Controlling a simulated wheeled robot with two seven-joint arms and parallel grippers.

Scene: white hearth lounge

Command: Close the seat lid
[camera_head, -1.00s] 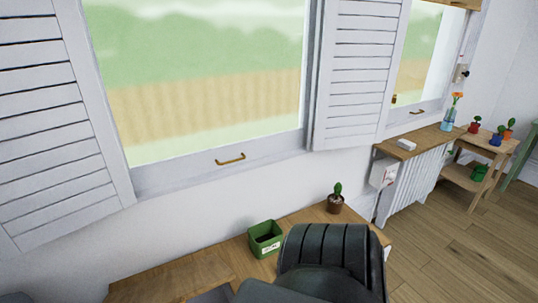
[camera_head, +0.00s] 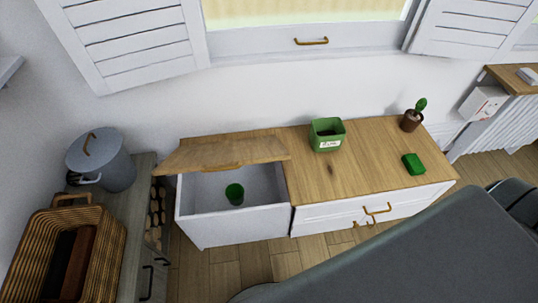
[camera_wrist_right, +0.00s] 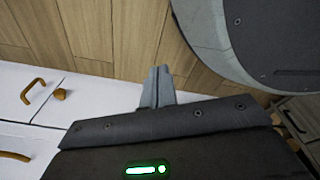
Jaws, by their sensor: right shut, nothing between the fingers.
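The wooden seat lid (camera_head: 225,153) is open on the left half of the white bench, tilted over its compartment, with a small brass handle on its front edge. Below it the white compartment (camera_head: 210,188) is open to view and holds a green cup (camera_head: 235,194). My right gripper (camera_wrist_right: 158,75) shows in the right wrist view, shut and empty, above the floor beside the white drawer front. It is not seen near the lid. My left gripper is not in view.
On the bench's closed right half (camera_head: 365,155) stand a green box (camera_head: 327,134), a potted cactus (camera_head: 412,114) and a small green block (camera_head: 413,164). A wicker basket (camera_head: 105,255) and a grey lidded bin (camera_head: 112,165) are at left. Bare floor (camera_head: 240,268) lies in front.

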